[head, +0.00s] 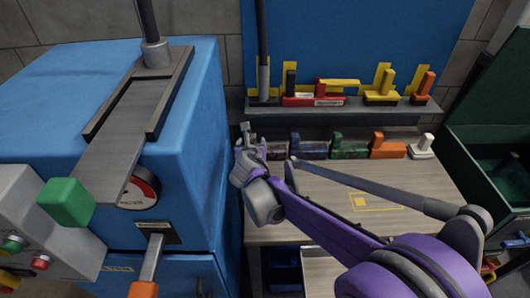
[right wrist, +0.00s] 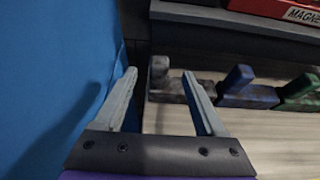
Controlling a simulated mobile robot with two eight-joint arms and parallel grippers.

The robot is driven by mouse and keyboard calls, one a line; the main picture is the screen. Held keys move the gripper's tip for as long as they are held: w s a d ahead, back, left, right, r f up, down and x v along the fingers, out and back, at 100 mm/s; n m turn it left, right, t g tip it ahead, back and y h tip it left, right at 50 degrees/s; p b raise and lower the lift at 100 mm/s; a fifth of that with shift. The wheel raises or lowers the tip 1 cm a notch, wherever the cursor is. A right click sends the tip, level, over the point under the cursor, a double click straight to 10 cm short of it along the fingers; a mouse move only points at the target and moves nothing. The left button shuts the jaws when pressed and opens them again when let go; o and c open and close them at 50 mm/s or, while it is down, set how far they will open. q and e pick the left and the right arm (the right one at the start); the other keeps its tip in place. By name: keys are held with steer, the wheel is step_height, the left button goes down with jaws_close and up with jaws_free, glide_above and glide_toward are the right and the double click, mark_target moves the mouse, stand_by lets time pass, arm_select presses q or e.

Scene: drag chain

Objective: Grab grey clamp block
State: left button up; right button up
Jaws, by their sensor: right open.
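The grey clamp block (head: 277,149) is the leftmost of a row of blocks at the back of the wooden bench. My right gripper is in front of its left part in the head view (head: 247,130). In the right wrist view the grey clamp block (right wrist: 165,85) shows beyond the fingers, its upright end in line with the gap. My right gripper (right wrist: 160,74) is open with nothing held between the fingers. The right finger overlaps the block's body in that view. My left gripper is not in view.
Blue (head: 310,150), green (head: 348,149), orange (head: 388,149) and white (head: 421,148) blocks stand to the right. A grey shelf (head: 350,112) with tools is behind. A blue cabinet (head: 190,175) rises close on the left. The bench front is clear.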

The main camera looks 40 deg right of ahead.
mark_target(251, 139)
steer(key=x, duration=0.7)
steer(key=shift+f, duration=0.35)
jaws_close()
stand_by(1.1)
